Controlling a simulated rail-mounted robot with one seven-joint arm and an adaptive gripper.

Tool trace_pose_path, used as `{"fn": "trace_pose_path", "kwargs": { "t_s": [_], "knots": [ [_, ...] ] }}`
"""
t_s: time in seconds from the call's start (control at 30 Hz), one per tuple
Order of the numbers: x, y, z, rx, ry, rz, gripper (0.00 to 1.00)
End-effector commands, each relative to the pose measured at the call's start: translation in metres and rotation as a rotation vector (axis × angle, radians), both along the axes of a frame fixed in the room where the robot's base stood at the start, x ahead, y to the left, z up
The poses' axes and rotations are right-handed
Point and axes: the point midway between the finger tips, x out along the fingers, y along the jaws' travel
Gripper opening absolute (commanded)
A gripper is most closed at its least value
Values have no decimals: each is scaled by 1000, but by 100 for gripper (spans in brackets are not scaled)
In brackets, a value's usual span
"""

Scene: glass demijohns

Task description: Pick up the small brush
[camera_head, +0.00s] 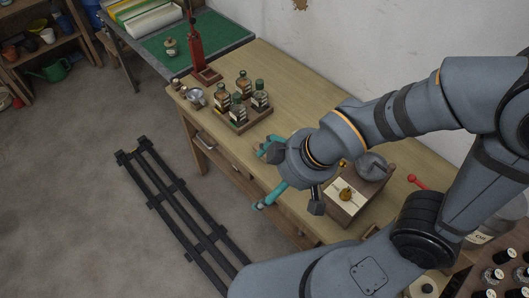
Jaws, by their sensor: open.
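I cannot make out the small brush in this view; it may be hidden behind my arm or too small to tell. My gripper (260,178) has two teal fingers spread well apart, with nothing visible between them. It appears over the front edge of the wooden table (285,70), to the right of the bottle tray. My wrist and forearm cover much of the table's middle and right part.
Dark bottles (243,84) stand in a wooden tray (236,128) on the table. A wooden box (343,212) with a round metal part (372,165) is right of my gripper.

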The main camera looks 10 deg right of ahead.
Motion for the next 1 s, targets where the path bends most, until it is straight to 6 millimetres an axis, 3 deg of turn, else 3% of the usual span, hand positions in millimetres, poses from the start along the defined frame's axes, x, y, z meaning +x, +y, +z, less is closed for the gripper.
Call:
{"fn": "trace_pose_path", "kwargs": {
  "t_s": [0.3,0.9,1.0],
  "knots": [
    [0,0,0,0,0,0,99],
    [0,0,0,0,0,0,64],
    [0,0,0,0,0,0,64]
  ]
}}
